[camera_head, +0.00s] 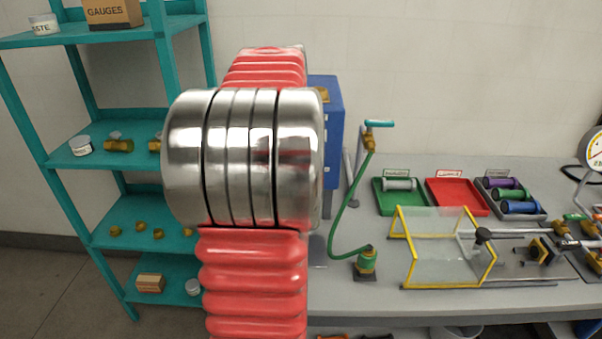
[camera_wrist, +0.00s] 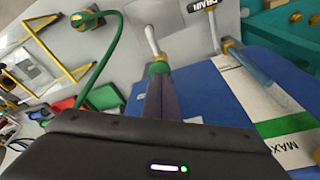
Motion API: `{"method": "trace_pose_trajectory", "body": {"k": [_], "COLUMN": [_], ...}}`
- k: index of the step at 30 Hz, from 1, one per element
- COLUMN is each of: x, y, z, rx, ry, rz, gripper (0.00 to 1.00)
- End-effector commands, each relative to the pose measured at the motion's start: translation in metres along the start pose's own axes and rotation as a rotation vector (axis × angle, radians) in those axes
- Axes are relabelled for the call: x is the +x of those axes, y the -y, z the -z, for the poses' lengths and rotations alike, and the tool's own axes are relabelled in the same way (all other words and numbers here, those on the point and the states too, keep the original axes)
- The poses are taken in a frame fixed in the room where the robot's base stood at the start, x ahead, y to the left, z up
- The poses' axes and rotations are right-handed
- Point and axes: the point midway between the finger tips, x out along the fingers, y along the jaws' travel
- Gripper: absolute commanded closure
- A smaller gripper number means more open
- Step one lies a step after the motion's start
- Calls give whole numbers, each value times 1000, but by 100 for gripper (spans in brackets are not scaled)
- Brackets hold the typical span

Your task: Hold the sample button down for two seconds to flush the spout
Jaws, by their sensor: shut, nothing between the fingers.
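In the wrist view, my gripper (camera_wrist: 160,78) is shut and empty, its two dark fingers together. The fingertips are in front of a small green-and-brass fitting (camera_wrist: 159,66) with a pale tube or stem behind it. This fitting may be the sample button, but I cannot tell for sure, nor whether the fingertips touch it. A brass fitting with a pale handle (camera_wrist: 229,44) is to its right, by a DRAIN label (camera_wrist: 201,5). In the head view, my arm covers the gripper and most of the blue cabinet (camera_head: 332,120); no button shows there.
A green hose (camera_head: 347,205) loops beside the cabinet, from a teal-handled tap (camera_head: 372,133) to a green fitting (camera_head: 366,262) on the bench. A yellow-framed clear guard (camera_head: 440,245) stands right of it. Green (camera_head: 382,208) and red (camera_head: 456,200) trays are behind. Teal shelving (camera_head: 70,155) is left.

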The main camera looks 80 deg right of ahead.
Motion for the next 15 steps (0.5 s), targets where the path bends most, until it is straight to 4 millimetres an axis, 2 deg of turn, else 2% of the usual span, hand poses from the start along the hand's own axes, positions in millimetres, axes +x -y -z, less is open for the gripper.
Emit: {"method": "trace_pose_trajectory", "body": {"k": [15], "x": [11], "y": [0], "z": [-2], "rx": [0], "ry": [0], "rz": [0], "gripper": [100]}}
